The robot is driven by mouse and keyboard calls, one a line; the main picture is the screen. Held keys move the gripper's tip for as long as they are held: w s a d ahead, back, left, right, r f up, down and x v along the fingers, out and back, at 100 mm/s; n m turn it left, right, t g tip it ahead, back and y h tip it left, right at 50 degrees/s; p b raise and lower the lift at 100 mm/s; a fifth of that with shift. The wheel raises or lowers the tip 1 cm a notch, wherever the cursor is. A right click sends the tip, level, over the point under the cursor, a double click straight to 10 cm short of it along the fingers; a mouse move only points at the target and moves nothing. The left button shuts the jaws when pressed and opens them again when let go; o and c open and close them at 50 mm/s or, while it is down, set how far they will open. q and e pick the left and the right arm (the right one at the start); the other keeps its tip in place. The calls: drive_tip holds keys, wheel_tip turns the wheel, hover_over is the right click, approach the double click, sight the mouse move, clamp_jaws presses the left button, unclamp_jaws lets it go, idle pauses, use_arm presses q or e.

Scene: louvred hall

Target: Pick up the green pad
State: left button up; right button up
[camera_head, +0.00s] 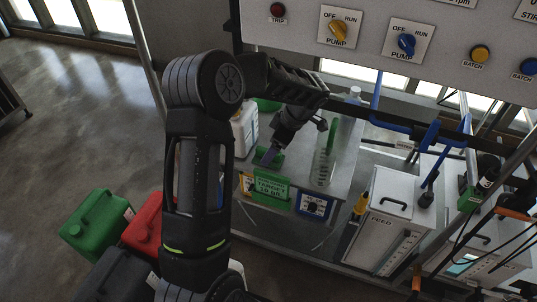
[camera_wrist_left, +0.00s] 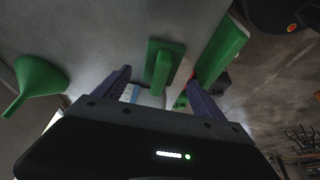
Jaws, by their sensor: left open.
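The green pad (camera_head: 277,161) lies on the grey bench top, partly hidden by my left gripper (camera_head: 268,156) in the head view. In the left wrist view the green pad (camera_wrist_left: 164,62) is a flat plate with a raised upright grip. My left gripper (camera_wrist_left: 159,80) is open there, with one purple finger on each side of the pad's grip. Whether the fingers touch it I cannot tell. My right gripper is not in view.
A clear measuring cylinder (camera_head: 325,160) stands right of the gripper. A green funnel (camera_wrist_left: 38,80) shows in the wrist view. Green (camera_head: 97,226) and red (camera_head: 145,225) canisters stand at lower left.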

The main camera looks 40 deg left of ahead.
use_arm(q)
drive_tip(key=p+x, duration=0.1)
drive_tip(key=x, duration=0.2)
drive_tip(key=shift+a+f, duration=0.15)
drive_tip(key=shift+f, duration=0.05)
drive_tip(key=shift+c, duration=0.3)
drive_tip(key=c, duration=1.5)
drive_tip(key=shift+c, duration=0.2)
drive_tip(key=shift+r, duration=0.2)
